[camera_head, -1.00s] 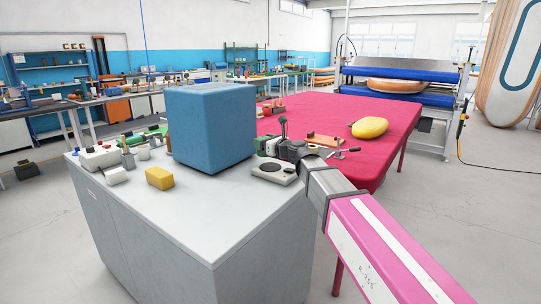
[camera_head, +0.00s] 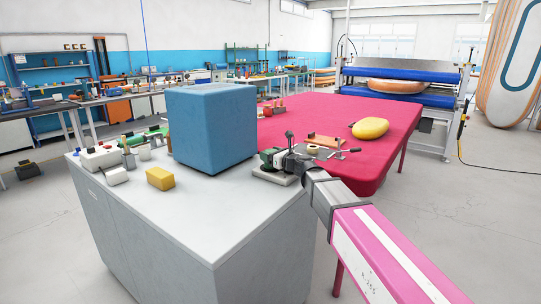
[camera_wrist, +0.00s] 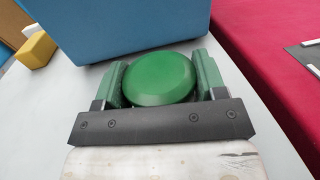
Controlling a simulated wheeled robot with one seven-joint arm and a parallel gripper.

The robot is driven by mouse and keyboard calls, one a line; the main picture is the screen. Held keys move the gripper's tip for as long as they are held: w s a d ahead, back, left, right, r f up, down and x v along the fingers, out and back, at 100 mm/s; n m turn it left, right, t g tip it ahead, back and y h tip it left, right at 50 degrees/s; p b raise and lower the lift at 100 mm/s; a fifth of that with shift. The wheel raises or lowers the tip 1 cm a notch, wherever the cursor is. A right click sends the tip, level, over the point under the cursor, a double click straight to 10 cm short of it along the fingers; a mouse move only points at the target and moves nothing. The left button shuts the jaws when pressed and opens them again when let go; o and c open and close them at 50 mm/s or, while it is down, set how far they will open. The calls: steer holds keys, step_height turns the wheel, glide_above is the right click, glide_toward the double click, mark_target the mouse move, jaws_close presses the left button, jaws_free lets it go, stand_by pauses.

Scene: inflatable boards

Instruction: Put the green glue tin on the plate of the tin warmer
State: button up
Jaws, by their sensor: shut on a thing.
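The green glue tin (camera_wrist: 160,76) has a round green lid and sits between the two fingers of my gripper (camera_wrist: 160,68) in the wrist view. My gripper is shut on it. In the head view my gripper (camera_head: 276,159) is at the right back corner of the grey cabinet top, directly over the tin warmer (camera_head: 276,178). The warmer is a low pale grey box. Its plate is hidden by my gripper and the tin. I cannot tell whether the tin touches the plate.
A large blue block (camera_head: 210,128) stands close to the left of my gripper. A yellow block (camera_head: 160,178) and a white box (camera_head: 100,157) are farther left on the cabinet top (camera_head: 205,220). The red table (camera_head: 390,115) is behind; the front of the cabinet top is clear.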

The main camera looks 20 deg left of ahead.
steer(key=shift+f, duration=0.1)
steer(key=o, duration=1.2)
steer(key=v, duration=1.2)
steer(key=shift+s, duration=0.1)
